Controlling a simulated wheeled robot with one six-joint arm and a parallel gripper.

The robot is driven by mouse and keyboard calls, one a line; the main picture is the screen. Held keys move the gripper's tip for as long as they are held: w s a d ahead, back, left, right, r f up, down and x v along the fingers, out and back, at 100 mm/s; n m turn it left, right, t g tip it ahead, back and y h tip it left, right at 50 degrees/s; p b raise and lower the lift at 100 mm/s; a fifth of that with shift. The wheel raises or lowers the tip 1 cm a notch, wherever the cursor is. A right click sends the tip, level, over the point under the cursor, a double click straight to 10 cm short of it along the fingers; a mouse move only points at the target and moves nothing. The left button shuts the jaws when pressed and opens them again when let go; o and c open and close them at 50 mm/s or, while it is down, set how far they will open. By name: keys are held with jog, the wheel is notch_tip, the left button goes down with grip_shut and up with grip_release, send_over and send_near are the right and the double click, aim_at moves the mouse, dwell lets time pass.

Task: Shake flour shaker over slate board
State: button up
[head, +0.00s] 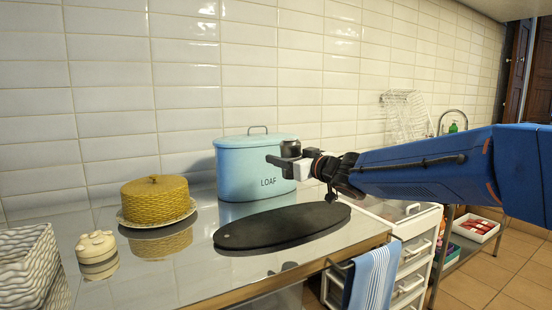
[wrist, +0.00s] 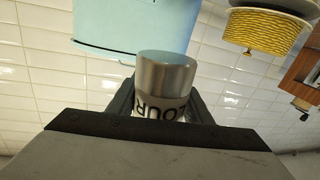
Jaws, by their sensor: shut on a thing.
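My gripper (head: 283,163) is shut on the flour shaker (wrist: 166,74), with a finger on either side of it in the wrist view (wrist: 162,104). The shaker has a silver metal cap and a pale body with dark letters, partly hidden by the gripper.
A light-blue LOAF bin (head: 240,172) stands behind the board. A yellow woven dome (head: 155,198) on a plate, a small cream pot (head: 96,247) and a white wavy basket (head: 25,262) stand left. A striped towel (head: 372,276) hangs at the counter's front right.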

jog(key=w+d+f+n+h, duration=0.1)
jog(key=d+f+n+h, duration=0.1)
jog(key=n, duration=0.8)
jog(key=w+d+f+n+t+h, duration=0.1)
jog(key=f+n, duration=0.3)
jog(key=n, duration=0.7)
jog(key=shift+w+d+t+h, duration=0.3)
jog(key=shift+w+d+h, duration=0.25)
jog(key=shift+d+h, duration=0.2)
dwell(1.2)
